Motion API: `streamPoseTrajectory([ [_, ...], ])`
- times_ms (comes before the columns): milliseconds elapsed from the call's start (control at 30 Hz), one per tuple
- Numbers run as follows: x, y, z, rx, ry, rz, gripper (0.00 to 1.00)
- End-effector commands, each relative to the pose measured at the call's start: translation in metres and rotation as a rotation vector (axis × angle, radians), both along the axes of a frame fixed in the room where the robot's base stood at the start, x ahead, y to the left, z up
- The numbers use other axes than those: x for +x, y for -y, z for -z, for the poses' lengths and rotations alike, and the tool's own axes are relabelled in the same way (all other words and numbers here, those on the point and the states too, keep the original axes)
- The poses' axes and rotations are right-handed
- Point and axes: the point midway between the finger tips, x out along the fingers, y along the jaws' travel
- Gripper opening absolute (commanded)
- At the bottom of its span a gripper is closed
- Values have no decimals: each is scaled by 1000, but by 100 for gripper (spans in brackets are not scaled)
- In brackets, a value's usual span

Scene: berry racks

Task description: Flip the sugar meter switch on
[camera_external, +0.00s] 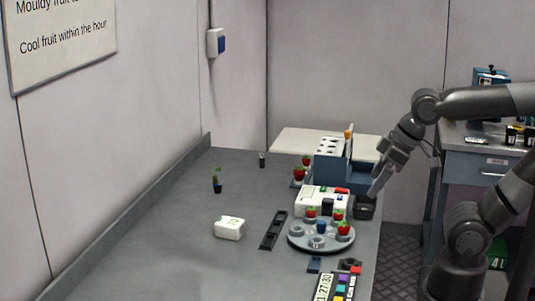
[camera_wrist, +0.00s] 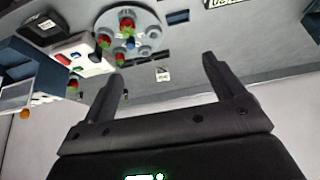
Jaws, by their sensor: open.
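A white box-shaped device (camera_external: 312,196), which looks like the sugar meter, stands on the grey bench behind the round fruit plate (camera_external: 297,240). It has a dark panel (camera_external: 327,206) on its front and a red part (camera_external: 342,190) on top; I cannot tell whether the red part is the switch or its position. The device also shows at upper left in the wrist view (camera_wrist: 84,47). My gripper (camera_external: 375,190) is to the right of the device, above a small dark tray (camera_external: 364,210). Its fingers (camera_wrist: 162,70) are apart with nothing between them.
A blue rack (camera_external: 330,171) with a white holed top stands behind the device. Several red berries sit on the plate and near the rack. A small white labelled box (camera_external: 229,228) and a dark strip (camera_external: 273,230) lie left. The bench's left side is mostly clear.

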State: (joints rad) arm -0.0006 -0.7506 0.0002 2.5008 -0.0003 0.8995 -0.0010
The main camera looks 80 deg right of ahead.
Motion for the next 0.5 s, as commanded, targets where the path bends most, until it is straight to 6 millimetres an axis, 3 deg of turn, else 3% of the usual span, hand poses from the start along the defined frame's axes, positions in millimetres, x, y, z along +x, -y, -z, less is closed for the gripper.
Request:
streamPoseTrajectory([
  [167,0,0,-1,0,1,1,72],
  [267,1,0,-12,1,2,2,64],
  [367,1,0,-37,1,6,2,56],
  [500,2,0,-90,1,8,2,44],
])
